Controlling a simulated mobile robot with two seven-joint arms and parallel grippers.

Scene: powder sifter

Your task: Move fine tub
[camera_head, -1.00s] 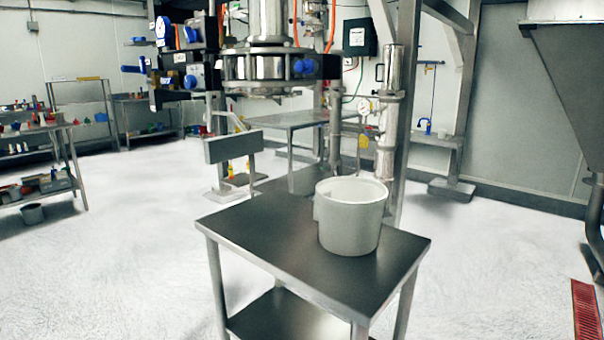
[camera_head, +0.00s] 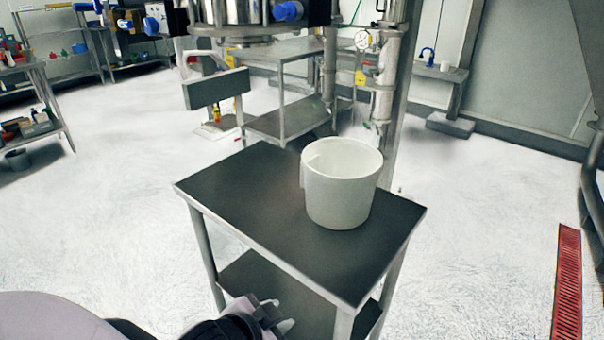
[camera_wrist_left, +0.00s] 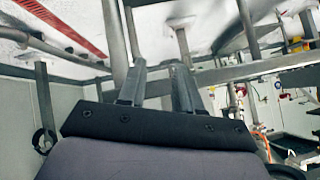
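A white tub (camera_head: 340,195) stands upright on the dark top of a small steel table (camera_head: 240,195), toward its right side. It looks empty from here, though its bottom is hidden. My left gripper (camera_head: 279,314) shows at the bottom of the head view, in front of the table and below its top in the picture, well apart from the tub. In the left wrist view the two fingers of the left gripper (camera_wrist_left: 158,72) are spread with nothing between them. I cannot make out the tub in that view. My right gripper is not in view.
The table has a lower shelf (camera_head: 262,284) and steel legs close to my left gripper. Behind it stand a steel bench (camera_head: 285,122) and a vertical pipe with a gauge (camera_head: 362,40). Round sifter machinery (camera_head: 236,22) hangs above at the back.

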